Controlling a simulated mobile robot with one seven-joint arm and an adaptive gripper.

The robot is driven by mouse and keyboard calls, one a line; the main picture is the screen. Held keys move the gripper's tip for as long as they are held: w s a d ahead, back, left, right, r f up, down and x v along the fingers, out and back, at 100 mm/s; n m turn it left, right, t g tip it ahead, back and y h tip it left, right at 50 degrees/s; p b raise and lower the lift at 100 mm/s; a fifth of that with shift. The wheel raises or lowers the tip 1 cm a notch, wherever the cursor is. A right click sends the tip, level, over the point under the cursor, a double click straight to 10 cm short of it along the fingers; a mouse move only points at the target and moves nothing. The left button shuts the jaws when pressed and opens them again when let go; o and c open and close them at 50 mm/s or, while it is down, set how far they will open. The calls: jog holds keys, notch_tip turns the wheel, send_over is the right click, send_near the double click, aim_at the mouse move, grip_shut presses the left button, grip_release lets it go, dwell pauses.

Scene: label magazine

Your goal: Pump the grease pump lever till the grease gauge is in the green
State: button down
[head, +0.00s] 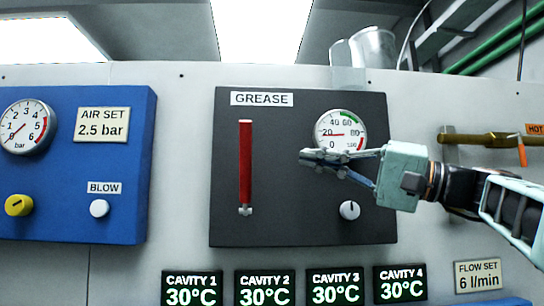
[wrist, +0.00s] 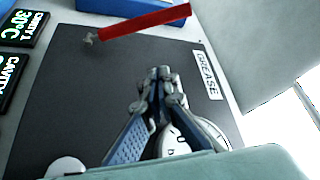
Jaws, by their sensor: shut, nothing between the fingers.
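The red grease pump lever (head: 245,160) stands upright on the dark GREASE panel, with its metal pivot at the bottom. In the wrist view the lever (wrist: 145,22) lies across the top, beyond the fingertips. The round grease gauge (head: 350,127) is at the panel's upper right. Its needle points left, near 20, outside the green band at the top right of the dial. My gripper (head: 305,157) is shut and empty, to the right of the lever and apart from it, just below and left of the gauge.
A small knob (head: 349,210) sits below the gauge. The blue AIR SET panel (head: 120,190) is to the left. Cavity displays (head: 264,289) run below. A brass valve with an orange handle (head: 522,152) is at the right. The panel between lever and gripper is clear.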

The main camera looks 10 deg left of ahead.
aim_at(264, 150)
jog(key=p+x, duration=0.3)
jog(key=x, duration=0.6)
jog(key=shift+a+r, duration=0.2)
jog(key=shift+a, duration=0.05)
jog(key=shift+a+f, duration=0.2)
jog(key=shift+a, duration=0.15)
jog(key=s, duration=0.1)
jog(key=s+f, duration=0.1)
jog(key=shift+s+d+f, duration=0.1)
jog(key=shift+s+d, duration=0.05)
jog(key=shift+s, duration=0.15)
jog(key=shift+s+f, duration=0.3)
jog(key=shift+s, duration=0.05)
jog(key=shift+f, duration=0.15)
